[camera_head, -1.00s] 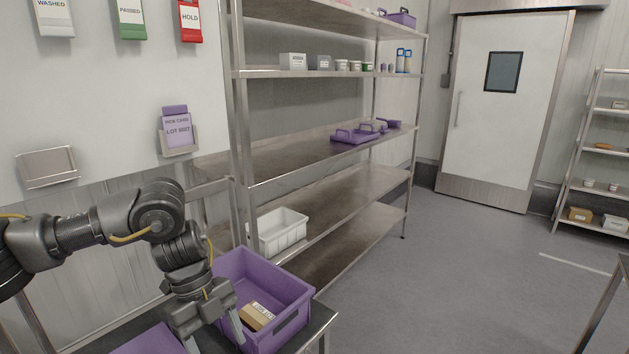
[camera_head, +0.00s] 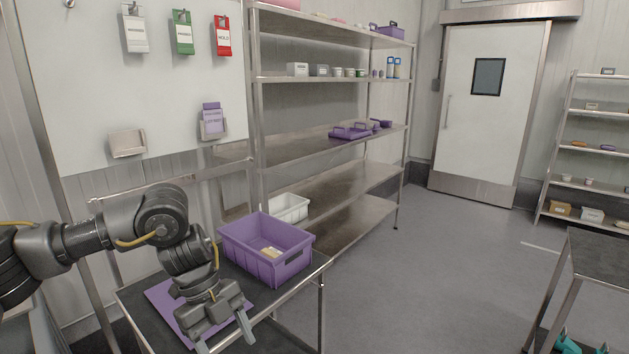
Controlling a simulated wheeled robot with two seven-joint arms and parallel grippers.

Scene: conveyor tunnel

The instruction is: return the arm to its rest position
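My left arm comes in from the left. Its gripper (camera_head: 225,340) points down over the front part of the small dark table (camera_head: 262,296), near a flat purple mat (camera_head: 165,308). Its two fingers are apart, with nothing seen between them. A purple crate (camera_head: 285,268) stands behind the gripper on the same table, apart from it. A small tan box (camera_head: 270,252) with a pale label lies inside the crate. My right gripper is not in view.
A metal shelf rack (camera_head: 255,120) stands behind the table, with a white bin (camera_head: 290,209) on a lower shelf. A second table (camera_head: 600,255) is at the right, with teal items (camera_head: 567,343) below it. The floor between is open. A white door (camera_head: 485,110) is at the back.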

